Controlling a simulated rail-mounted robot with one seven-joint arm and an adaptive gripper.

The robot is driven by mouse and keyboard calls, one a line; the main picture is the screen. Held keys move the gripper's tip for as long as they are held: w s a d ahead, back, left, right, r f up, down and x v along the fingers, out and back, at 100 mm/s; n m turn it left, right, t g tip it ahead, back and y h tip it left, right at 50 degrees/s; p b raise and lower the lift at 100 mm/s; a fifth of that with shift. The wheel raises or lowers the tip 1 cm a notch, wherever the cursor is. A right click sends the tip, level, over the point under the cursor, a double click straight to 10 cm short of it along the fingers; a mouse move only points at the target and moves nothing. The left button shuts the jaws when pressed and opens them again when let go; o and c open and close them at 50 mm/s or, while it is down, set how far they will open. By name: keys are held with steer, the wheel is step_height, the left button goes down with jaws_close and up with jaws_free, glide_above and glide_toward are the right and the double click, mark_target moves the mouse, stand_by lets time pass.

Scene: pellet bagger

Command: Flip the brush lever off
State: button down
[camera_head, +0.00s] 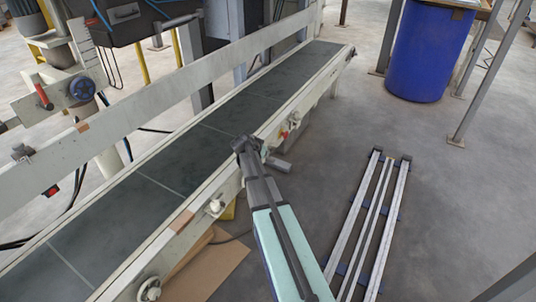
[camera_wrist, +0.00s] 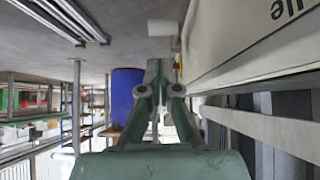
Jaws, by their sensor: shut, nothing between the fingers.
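I cannot tell for certain which part is the brush lever. A small red part (camera_head: 284,134) sits on the near side of the conveyor frame, just beyond my gripper. A red-handled lever (camera_head: 42,96) stands on the far side at the left, well away from my gripper. My gripper (camera_head: 264,152) is beside the conveyor's near side rail, partly hidden by my own wrist. In the wrist view my gripper (camera_wrist: 156,68) has its fingers together with nothing between them. No lever shows clearly in that view.
The conveyor belt (camera_head: 195,150) runs diagonally, with a white handwheel (camera_head: 149,289) on its near side. A blue drum (camera_head: 430,50) stands at the back right. Metal rails (camera_head: 365,230) lie on the floor at right. Cardboard (camera_head: 208,268) lies below the conveyor. Floor between drum and rails is clear.

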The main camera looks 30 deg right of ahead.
steer(key=p+v, duration=0.1)
steer(key=v, duration=0.5)
steer(key=shift+s+a+f, duration=0.25)
steer(key=shift+a+f, duration=0.1)
steer(key=shift+a, duration=0.05)
steer(key=s+a+f+n+g+y, duration=0.25)
steer(key=s+a+f, duration=0.3)
steer(key=s, duration=0.35)
steer(key=s+a+f+n+g+y, duration=0.1)
steer(key=s+a+f+n+g, duration=0.2)
steer(key=s+a+f, duration=0.4)
steer(key=s+a+f+n+g+y, duration=0.2)
steer(key=s+a+f+n+g, duration=0.15)
steer(key=s, duration=0.65)
steer(key=s+a+f+n+g+y, duration=0.15)
steer(key=s+a, duration=0.35)
steer(key=s, duration=0.5)
steer(key=s+a+f+n+g, duration=0.1)
steer(key=s+a+f+g, duration=0.3)
steer(key=s, duration=0.6)
steer(key=s+a+n+g+y, duration=0.1)
steer(key=s+a+g, duration=0.1)
steer(key=s+a, duration=0.6)
step_height(320, 180, up, 16)
steer(key=w+d+t+p, duration=0.1)
steer(key=t+p, duration=0.5)
steer(key=p, duration=2)
steer(key=shift+w+d+p, duration=0.3)
steer(key=shift+w+d, duration=0.05)
steer(key=shift+d, duration=0.4)
